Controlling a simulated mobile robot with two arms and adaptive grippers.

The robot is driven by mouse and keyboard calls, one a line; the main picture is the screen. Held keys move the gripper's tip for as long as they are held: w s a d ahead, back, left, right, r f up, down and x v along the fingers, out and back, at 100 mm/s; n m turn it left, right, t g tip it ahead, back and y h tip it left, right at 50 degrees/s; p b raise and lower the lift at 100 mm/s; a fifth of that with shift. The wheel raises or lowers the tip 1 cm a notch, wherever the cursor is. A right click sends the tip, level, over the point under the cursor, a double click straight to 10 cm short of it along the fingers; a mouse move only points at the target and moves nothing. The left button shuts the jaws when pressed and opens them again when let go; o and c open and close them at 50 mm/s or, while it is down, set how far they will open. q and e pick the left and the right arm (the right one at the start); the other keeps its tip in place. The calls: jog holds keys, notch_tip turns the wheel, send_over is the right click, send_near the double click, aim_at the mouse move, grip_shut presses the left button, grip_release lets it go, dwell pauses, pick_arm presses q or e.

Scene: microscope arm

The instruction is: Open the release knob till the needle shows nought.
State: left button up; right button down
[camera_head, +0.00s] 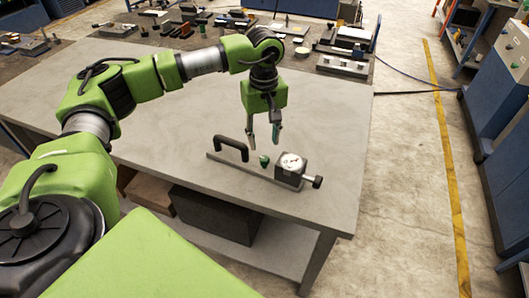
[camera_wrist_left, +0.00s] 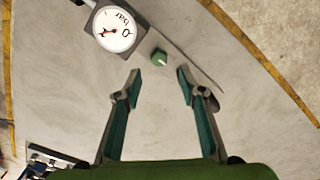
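The green release knob (camera_head: 264,160) stands on a grey base plate (camera_head: 225,159) on the table, between a black handle (camera_head: 231,148) and a gauge block. The round white gauge (camera_head: 290,162) has a dark side stem at its right. In the left wrist view the knob (camera_wrist_left: 159,57) lies ahead of the fingertips, and the gauge dial (camera_wrist_left: 115,30) reads "bar" with a red needle; its exact reading is too small to tell. My left gripper (camera_head: 263,152) points down above the knob, open and empty, its fingers apart from it. My right gripper is not in view.
The grey table (camera_head: 190,105) is clear around the plate; its front and right edges are close to the gauge. A dark mat with tools (camera_head: 170,30) lies at the back. Blue cabinets (camera_head: 500,90) stand across the floor at right.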

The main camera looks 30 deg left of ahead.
aim_at(264, 158)
pick_arm(q)
notch_tip(264, 158, down, 8)
jog(key=shift+r+p, duration=0.25)
jog(key=shift+p, duration=0.45)
grip_shut()
